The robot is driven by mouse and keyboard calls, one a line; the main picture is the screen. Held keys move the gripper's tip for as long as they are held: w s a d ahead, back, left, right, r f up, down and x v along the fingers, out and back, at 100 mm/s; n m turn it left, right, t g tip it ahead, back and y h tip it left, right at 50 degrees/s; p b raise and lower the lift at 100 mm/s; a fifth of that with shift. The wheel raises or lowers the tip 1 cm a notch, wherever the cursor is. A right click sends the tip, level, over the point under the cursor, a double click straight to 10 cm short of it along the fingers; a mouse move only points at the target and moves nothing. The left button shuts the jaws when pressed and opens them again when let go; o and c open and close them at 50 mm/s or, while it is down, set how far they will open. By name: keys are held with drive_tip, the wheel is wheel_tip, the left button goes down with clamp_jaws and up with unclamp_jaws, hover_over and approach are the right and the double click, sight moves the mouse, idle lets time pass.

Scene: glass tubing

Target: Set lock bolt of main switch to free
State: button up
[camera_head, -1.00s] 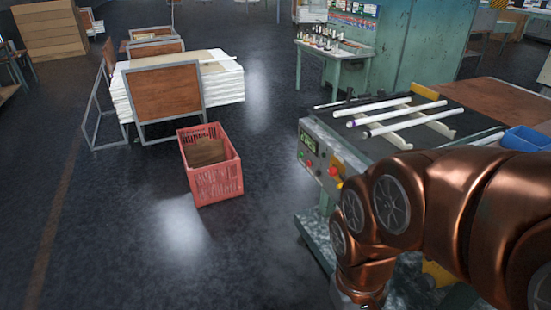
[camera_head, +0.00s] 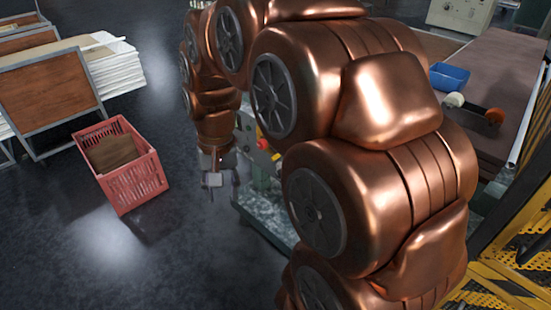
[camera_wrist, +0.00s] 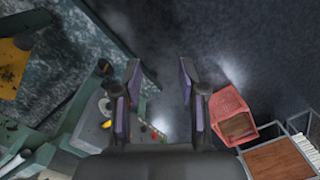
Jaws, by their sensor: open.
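The machine's control panel (camera_head: 246,133) shows only in part behind my arm in the head view. A red and yellow control (camera_head: 262,141) sits on it; I cannot tell whether it is the main switch. The lock bolt cannot be made out. My gripper (camera_head: 222,188) hangs pointing down at the panel's left, over the floor, apart from the panel. In the wrist view my gripper (camera_wrist: 159,72) is open with nothing between its fingers. The panel (camera_wrist: 92,122) lies left of the fingers there, with a yellow part (camera_wrist: 106,125) on it.
A red crate (camera_head: 122,170) stands on the floor left of my gripper; it also shows in the wrist view (camera_wrist: 230,112). A framed board stack (camera_head: 50,95) stands behind it. A yellow and black barrier (camera_head: 510,265) is at the right. Dark floor between crate and machine is clear.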

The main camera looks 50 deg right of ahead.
drive_tip(key=w+d+f+m+t+b, duration=0.1)
drive_tip(key=w+d+f+m+b, duration=0.1)
drive_tip(key=w+d+m, duration=0.3)
drive_tip(key=w+d+f+b, duration=0.1)
drive_tip(key=w+d, duration=0.3)
drive_tip(key=d, duration=0.4)
drive_tip(key=m+t+b, duration=0.1)
drive_tip(key=m+b, duration=0.2)
drive_tip(key=m, duration=0.3)
approach(276, 156)
drive_tip(key=shift+h, duration=0.4)
drive_tip(key=shift+w+a+f, duration=0.1)
drive_tip(key=shift+w+f, duration=0.15)
drive_tip(key=shift+f, duration=1.15)
drive_tip(key=shift+w+a+f, duration=0.15)
drive_tip(key=shift+w+f, duration=0.05)
drive_tip(key=shift+f, duration=1.2)
drive_tip(key=shift+w+a+f, duration=0.1)
drive_tip(key=shift+w+f, duration=0.15)
drive_tip(key=shift+f, duration=1.15)
clamp_jaws()
